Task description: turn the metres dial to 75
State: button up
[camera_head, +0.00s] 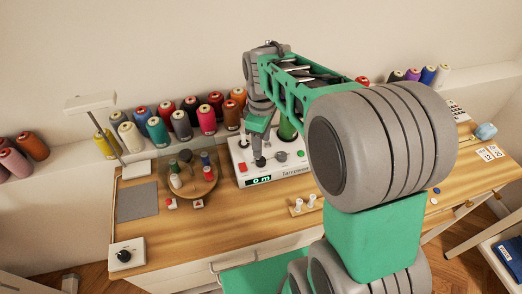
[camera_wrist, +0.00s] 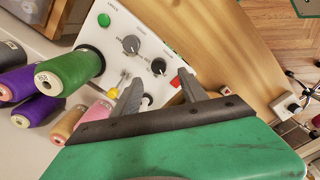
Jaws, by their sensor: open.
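The white winding machine (camera_head: 290,176) stands on the table, its small green display (camera_head: 260,180) appearing to read 0 m. Its top panel has dark round dials, one at the front (camera_head: 260,161) and one to its right (camera_head: 280,157). In the wrist view, two grey-black dials (camera_wrist: 131,44) (camera_wrist: 158,67) show beyond the fingers, and a third knob (camera_wrist: 147,100) is partly hidden between them. I cannot read which is the metres dial. My gripper (camera_wrist: 157,88) is open, fingers apart over the panel. Contact with a dial cannot be told.
A green cone of thread (camera_wrist: 68,70) stands on the machine beside my gripper. A round tray (camera_head: 205,188) with small spools is to the left. Thread cones line the back shelf. A box with a black dial (camera_head: 124,256) is at front left. My arm hides the table's right middle.

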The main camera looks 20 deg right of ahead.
aim_at(261, 159)
jog(key=shift+w+f+n, duration=0.25)
jog(key=shift+f+n, duration=0.05)
jog(key=shift+f, duration=0.05)
notch_tip(261, 159, down, 7)
jog(key=shift+f+p, duration=0.15)
jog(key=shift+p, duration=0.2)
jog(key=shift+c, duration=0.2)
grip_shut()
